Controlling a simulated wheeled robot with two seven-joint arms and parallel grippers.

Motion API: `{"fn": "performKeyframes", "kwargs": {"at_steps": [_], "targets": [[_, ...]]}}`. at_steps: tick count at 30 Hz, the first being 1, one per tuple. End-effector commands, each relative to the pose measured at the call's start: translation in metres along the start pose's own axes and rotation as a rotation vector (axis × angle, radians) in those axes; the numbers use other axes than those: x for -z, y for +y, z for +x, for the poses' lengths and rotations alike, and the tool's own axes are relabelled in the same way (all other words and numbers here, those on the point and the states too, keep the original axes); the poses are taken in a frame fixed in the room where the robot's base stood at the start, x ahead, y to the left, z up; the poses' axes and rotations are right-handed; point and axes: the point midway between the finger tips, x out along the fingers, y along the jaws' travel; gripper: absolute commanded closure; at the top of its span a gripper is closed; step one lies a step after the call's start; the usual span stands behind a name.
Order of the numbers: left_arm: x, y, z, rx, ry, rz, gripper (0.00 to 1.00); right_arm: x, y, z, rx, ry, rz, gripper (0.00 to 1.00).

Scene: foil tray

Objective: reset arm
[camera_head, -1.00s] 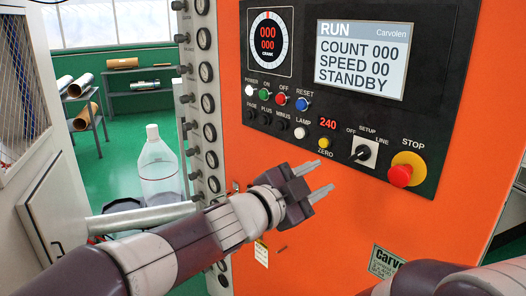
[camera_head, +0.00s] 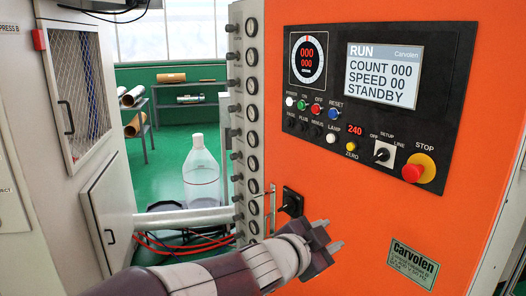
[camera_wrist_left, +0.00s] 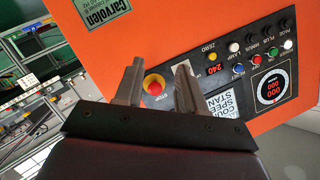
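My left gripper (camera_head: 334,246) is in front of the lower part of the orange machine front (camera_head: 350,190), below the black control panel (camera_head: 300,150). Its two fingers stand apart with nothing between them. In the left wrist view the open fingers (camera_wrist_left: 158,85) show with the red and yellow STOP button (camera_wrist_left: 154,86) behind the gap, some distance off. The panel screen (camera_head: 383,73) reads RUN, COUNT 000, SPEED 00, STANDBY. My right gripper does not show in either view.
A clear bottle (camera_head: 201,175), a pale horizontal pipe (camera_head: 185,219) and red hoses (camera_head: 180,249) are at left. An open cabinet door (camera_head: 108,215) stands further left.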

Motion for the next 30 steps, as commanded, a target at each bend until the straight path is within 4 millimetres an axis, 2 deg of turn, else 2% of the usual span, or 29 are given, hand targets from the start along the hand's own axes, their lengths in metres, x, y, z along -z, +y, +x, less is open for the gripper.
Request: {"fn": "performKeyframes", "kwargs": {"at_steps": [5,8,11,13,15,16,18,21,24,30], "targets": [[-0.073,0.01,-0.017,-0.001,-0.243,-0.15,0.61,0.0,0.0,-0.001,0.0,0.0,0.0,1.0],[-0.124,0.019,-0.038,0.001,-0.415,-0.261,0.61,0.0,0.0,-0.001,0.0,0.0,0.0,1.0],[-0.183,0.036,-0.074,0.002,-0.63,-0.407,0.61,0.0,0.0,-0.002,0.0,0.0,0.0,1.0],[-0.227,0.054,-0.114,0.006,-0.81,-0.545,0.61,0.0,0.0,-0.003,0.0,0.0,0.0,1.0],[-0.264,0.078,-0.16,0.009,-0.99,-0.7,0.61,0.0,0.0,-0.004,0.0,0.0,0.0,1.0],[-0.276,0.088,-0.179,0.012,-1.057,-0.765,0.61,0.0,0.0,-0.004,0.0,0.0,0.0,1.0],[-0.294,0.109,-0.218,0.023,-1.185,-0.908,0.61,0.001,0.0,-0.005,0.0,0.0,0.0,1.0],[-0.311,0.124,-0.258,0.071,-1.284,-1.071,0.61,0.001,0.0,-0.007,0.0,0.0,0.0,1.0],[-0.32,0.115,-0.267,0.119,-1.29,-1.119,0.61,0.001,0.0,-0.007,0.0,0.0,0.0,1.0],[-0.321,0.114,-0.267,0.126,-1.289,-1.122,0.61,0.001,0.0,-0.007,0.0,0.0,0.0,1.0]]}}
